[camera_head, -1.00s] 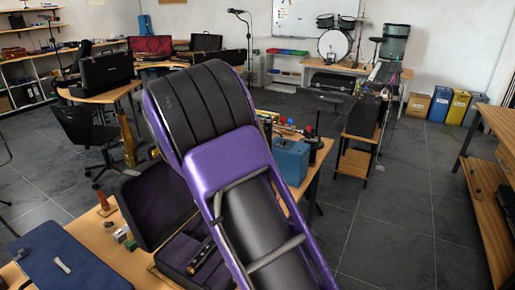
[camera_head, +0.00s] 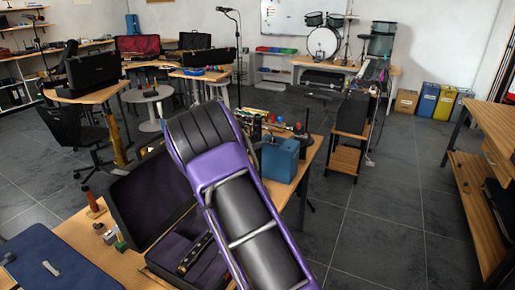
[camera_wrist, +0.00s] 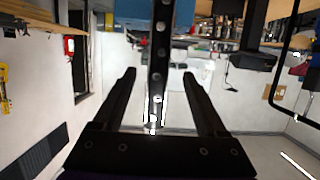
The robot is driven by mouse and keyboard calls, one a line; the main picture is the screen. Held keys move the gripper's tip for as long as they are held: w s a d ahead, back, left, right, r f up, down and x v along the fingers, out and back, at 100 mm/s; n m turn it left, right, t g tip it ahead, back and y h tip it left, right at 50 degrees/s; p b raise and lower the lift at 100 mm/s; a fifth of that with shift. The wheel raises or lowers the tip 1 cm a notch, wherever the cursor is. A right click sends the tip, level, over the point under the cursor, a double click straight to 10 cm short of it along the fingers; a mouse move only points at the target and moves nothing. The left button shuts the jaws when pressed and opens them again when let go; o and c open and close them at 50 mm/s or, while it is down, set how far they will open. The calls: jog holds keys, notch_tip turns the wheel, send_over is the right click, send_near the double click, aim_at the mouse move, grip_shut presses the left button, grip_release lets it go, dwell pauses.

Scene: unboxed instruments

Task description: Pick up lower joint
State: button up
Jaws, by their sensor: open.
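A black woodwind joint with a silver end (camera_head: 195,252) lies in an open case with purple lining (camera_head: 170,255) on the near table. My arm covers part of the case. In the wrist view, my gripper (camera_wrist: 160,75) is open, one dark finger on each side. A long black piece with silver round fittings (camera_wrist: 157,98) runs between the fingers in that view. It looks like a woodwind joint. I cannot tell whether it is the lower joint or how far it is from the fingers. My gripper is hidden in the head view.
A closed blue case (camera_head: 45,265) lies left of the open case. Small bottles and blocks (camera_head: 108,232) stand between them. A blue box (camera_head: 280,160) stands at the table's far end. The floor at right (camera_head: 385,220) is clear up to a wooden shelf (camera_head: 475,190).

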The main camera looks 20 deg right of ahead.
aim_at(256, 141)
jog(key=x, duration=0.4)
jog(key=shift+d+f, duration=0.2)
grip_shut()
